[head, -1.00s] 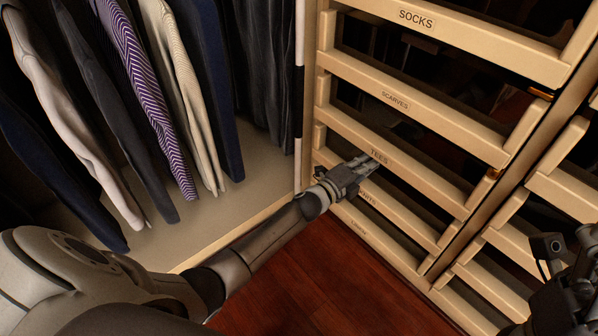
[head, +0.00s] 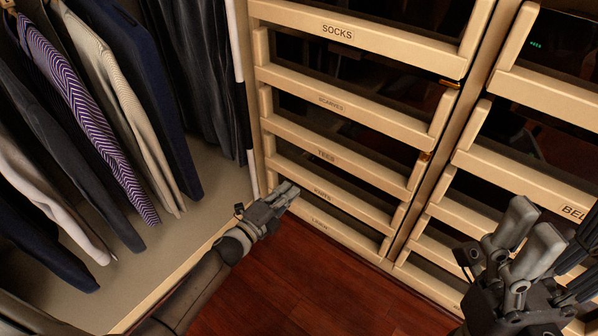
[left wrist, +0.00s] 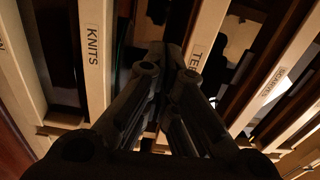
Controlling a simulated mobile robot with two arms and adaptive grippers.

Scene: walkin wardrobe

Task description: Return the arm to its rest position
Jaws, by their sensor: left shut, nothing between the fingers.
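My left arm comes in from the lower left in the head view. Its gripper (head: 290,190) is shut and empty, in front of the left end of the drawer labelled KNITS (head: 345,203); I cannot tell whether it touches the front. In the left wrist view the dark fingers (left wrist: 167,70) lie together between the KNITS front (left wrist: 93,60) and the TEES front (left wrist: 205,35). My right gripper (head: 535,228) is at the lower right of the head view, fingers up with a gap between them and nothing visible in it.
A drawer stack labelled SOCKS (head: 350,35), SCARVES, TEES, KNITS and LINEN stands ahead. A second stack (head: 530,175) is on the right, close behind my right gripper. Hanging jackets (head: 120,90) fill the left. The red wood floor (head: 300,285) is clear.

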